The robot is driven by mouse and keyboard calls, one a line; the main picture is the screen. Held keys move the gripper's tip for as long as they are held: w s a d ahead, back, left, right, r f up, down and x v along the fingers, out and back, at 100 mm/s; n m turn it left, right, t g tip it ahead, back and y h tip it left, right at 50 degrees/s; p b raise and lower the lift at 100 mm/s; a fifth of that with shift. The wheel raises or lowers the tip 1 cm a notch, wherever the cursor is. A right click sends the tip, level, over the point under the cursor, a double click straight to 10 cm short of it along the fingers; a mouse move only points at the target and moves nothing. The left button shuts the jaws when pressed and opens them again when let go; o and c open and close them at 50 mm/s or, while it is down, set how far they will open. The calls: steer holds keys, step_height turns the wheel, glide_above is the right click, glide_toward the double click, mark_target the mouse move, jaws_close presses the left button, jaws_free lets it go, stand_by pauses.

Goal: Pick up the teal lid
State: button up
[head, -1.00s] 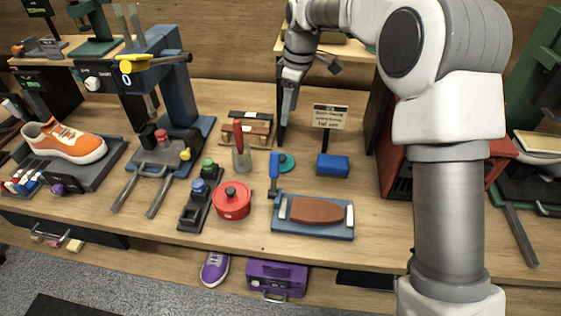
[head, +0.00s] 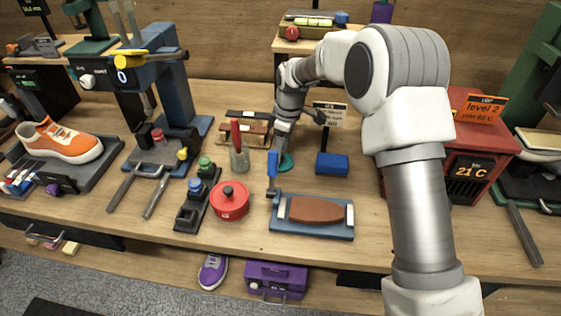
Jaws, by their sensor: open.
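The teal lid (head: 287,167) is a small round disc lying on the bench, behind the blue-handled tool. Its far part is hidden by my gripper (head: 284,152). My gripper points down over the lid, open, with nothing seen between its fingers. The fingers look small and partly merged here, so I cannot tell whether they touch the lid.
A blue-handled tool (head: 273,172) stands close in front of the lid. A glass jar with a red-handled tool (head: 238,155) is to the left, and a red lidded pot (head: 230,201) front left. A blue block (head: 332,164) is to the right. A blue tray (head: 312,231) lies in front.

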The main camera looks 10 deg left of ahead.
steer(key=shift+a+f, duration=0.1)
steer(key=shift+f, duration=0.45)
jaws_close()
steer(key=shift+r, duration=0.15)
